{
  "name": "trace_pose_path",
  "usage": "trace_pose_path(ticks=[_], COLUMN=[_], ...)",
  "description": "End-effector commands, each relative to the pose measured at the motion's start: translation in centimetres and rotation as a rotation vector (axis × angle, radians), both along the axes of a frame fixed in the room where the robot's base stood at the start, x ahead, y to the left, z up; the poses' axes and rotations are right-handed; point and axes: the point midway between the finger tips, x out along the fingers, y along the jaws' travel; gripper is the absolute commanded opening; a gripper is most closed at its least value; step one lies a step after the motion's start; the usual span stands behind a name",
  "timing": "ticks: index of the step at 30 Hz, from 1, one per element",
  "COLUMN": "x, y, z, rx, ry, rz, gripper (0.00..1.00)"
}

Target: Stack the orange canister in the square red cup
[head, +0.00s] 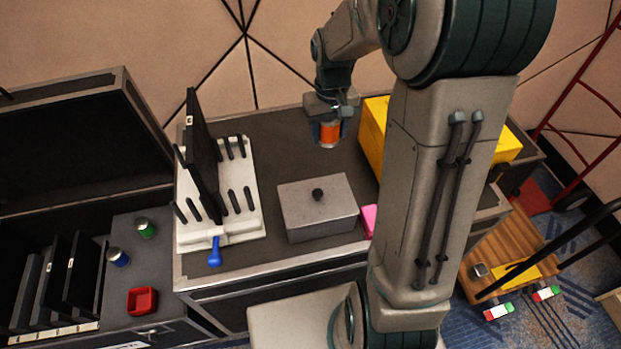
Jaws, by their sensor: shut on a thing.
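The orange canister (329,133) is in my gripper (328,138), above the back part of the dark table. It looks upright, with a pale lower rim. My gripper is shut on it, with a finger showing beside it. The square red cup (142,301) stands on the lower dark case top at the front left, far from my gripper. Its opening faces up and it looks empty.
A green-banded canister (146,229) and a blue-banded canister (119,257) stand behind the red cup. A white rack (246,222) holds a tall black panel (200,150). A grey lidded box (318,212), a pink block (369,220) and a yellow box (374,130) are on the table.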

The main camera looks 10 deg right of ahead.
Motion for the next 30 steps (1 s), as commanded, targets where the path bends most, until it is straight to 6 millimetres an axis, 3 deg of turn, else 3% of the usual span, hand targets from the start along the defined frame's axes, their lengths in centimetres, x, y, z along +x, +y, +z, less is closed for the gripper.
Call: trace_pose_path(ticks=[5, 18, 30], x=[-0.2, -0.2, -0.2], y=[0.0, 0.0, 0.0], z=[-1.6, -12.4, -16.3], rx=[0.003, 0.004, 0.003], ry=[0.004, 0.004, 0.003], rz=[0.002, 0.002, 0.001], gripper=[0.23, 0.23, 0.23])
